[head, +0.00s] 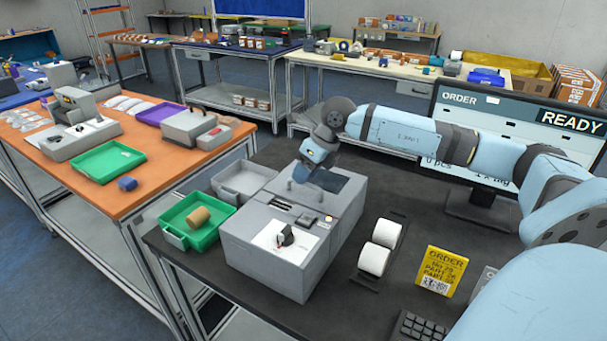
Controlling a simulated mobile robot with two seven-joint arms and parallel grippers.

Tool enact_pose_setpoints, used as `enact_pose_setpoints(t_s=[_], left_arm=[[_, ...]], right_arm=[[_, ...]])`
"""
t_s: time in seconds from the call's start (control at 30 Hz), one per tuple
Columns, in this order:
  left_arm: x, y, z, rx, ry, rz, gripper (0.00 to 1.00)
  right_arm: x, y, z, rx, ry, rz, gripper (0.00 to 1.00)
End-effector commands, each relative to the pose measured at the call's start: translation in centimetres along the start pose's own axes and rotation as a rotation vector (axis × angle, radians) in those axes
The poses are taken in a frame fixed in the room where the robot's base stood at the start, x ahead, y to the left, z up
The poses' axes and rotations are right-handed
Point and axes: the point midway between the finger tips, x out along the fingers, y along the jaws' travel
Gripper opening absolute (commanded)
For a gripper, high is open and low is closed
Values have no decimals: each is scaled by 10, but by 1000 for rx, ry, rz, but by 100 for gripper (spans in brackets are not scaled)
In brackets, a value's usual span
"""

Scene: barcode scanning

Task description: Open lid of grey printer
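The grey printer (262,262) stands on the dark table in the middle of the head view. A white sheet with a small dark object lies on the front part of its top, and small dark slots and buttons show behind that. My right arm reaches in from the right, and my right gripper (312,172) points down at the raised rear part of the printer's top. From this angle I cannot tell whether it touches the lid, and its fingers are too small and dark to read. My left gripper is not in view.
A green bin (178,237) with a brown roll and a grey bin (246,176) stand left of the printer. Two white rolls (379,246), a yellow order card (438,272), a keyboard (420,327) and a monitor (478,112) are to the right. Bare table lies in front.

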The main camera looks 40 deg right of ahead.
Motion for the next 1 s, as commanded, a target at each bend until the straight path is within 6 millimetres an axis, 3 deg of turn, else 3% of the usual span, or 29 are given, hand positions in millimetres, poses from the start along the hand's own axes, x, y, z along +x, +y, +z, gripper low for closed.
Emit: enact_pose_setpoints(t_s=[0.2,0.43,0.47,0.6,0.63,1.0], left_arm=[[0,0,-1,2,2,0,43],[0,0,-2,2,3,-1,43],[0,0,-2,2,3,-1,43],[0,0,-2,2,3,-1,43],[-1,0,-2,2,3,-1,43],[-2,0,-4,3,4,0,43]], right_arm=[[13,0,0,-1,1,1,38],[14,0,0,-1,0,0,38],[14,0,0,-1,0,0,36],[14,0,0,-1,0,0,4],[14,0,0,-1,0,0,0],[9,-1,2,10,-1,21,0]])
